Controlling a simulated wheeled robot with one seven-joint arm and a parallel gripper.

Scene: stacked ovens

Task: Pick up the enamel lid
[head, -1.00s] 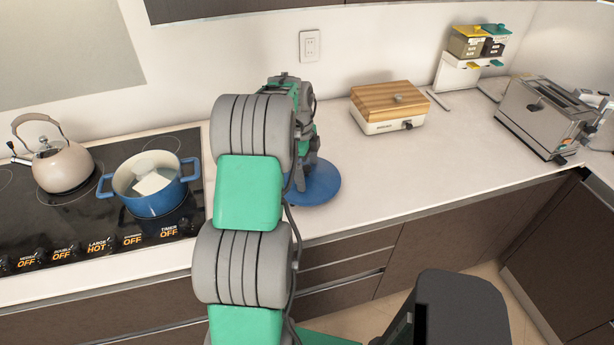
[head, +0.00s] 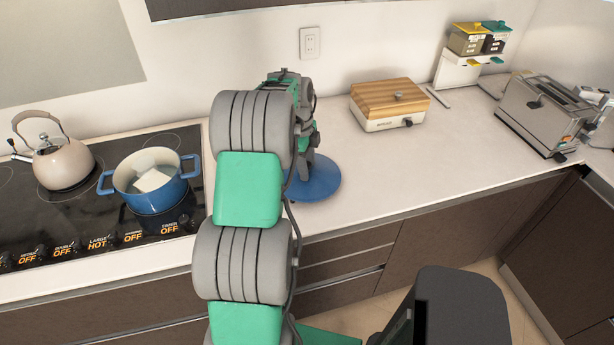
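The blue enamel lid (head: 320,180) lies on the pale countertop to the right of the stove. My arm covers its left part. My gripper (head: 298,184) is down at the lid's upper left side, mostly hidden behind my own arm links. The fingertips do not show, so I cannot tell whether they are open or shut, or whether they touch the lid. The lid looks flat, at or very close to counter height.
A blue pot (head: 155,192) with a white block inside stands on the black cooktop (head: 70,225), beside a beige kettle (head: 62,163). A wooden-topped appliance (head: 388,108) and a toaster (head: 540,115) stand right. The counter between lid and toaster is clear.

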